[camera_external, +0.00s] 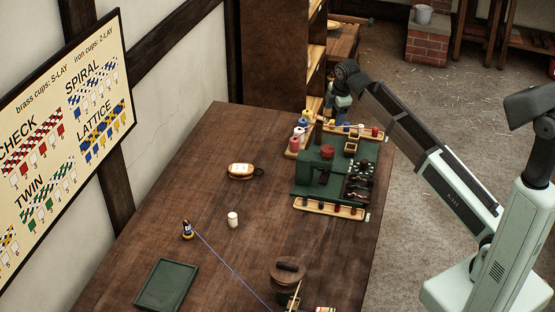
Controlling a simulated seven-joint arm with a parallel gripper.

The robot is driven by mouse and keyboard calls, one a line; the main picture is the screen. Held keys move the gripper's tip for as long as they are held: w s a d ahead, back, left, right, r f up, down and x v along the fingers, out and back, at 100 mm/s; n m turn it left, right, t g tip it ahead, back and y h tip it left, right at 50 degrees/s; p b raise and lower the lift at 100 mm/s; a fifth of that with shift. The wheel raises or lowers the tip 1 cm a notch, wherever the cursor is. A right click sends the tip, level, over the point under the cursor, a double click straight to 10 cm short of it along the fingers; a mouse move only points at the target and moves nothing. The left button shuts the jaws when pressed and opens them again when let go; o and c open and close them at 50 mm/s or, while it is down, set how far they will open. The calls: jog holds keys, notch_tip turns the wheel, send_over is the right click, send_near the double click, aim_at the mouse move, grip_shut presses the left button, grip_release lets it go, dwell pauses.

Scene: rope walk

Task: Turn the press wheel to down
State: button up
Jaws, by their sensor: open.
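A green machine (313,166) stands on the far right part of the table, on a green base. A small red round part (327,152) sits on top of it; it may be the press wheel, but it is too small to tell, and so is its setting. My gripper (330,112) is beyond the green machine, above the far end of the table near some coloured spools. It is open, and I see nothing held in it. Its fingertips are small and partly lost among the things behind.
Coloured spools (295,142) and a wooden tray (330,209) surround the green base. A cream oval object (241,171), a white cylinder (233,219), a green tray (166,284) and a brown round-topped object (288,271) are on the table (190,205). The table's middle is mostly clear.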

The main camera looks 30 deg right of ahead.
aim_at(328, 149)
jog(key=s+a+r+n+g, duration=0.2)
jog(key=s+a+r+g, duration=0.1)
jog(key=s+a+r, duration=0.6)
jog(key=f, duration=1.4)
jog(key=shift+s+d+f, duration=0.1)
jog(key=shift+s+f, duration=0.2)
jog(key=shift+s, duration=0.05)
jog(key=shift+c, duration=0.3)
jog(key=c, duration=1)
jog(key=shift+m, duration=0.3)
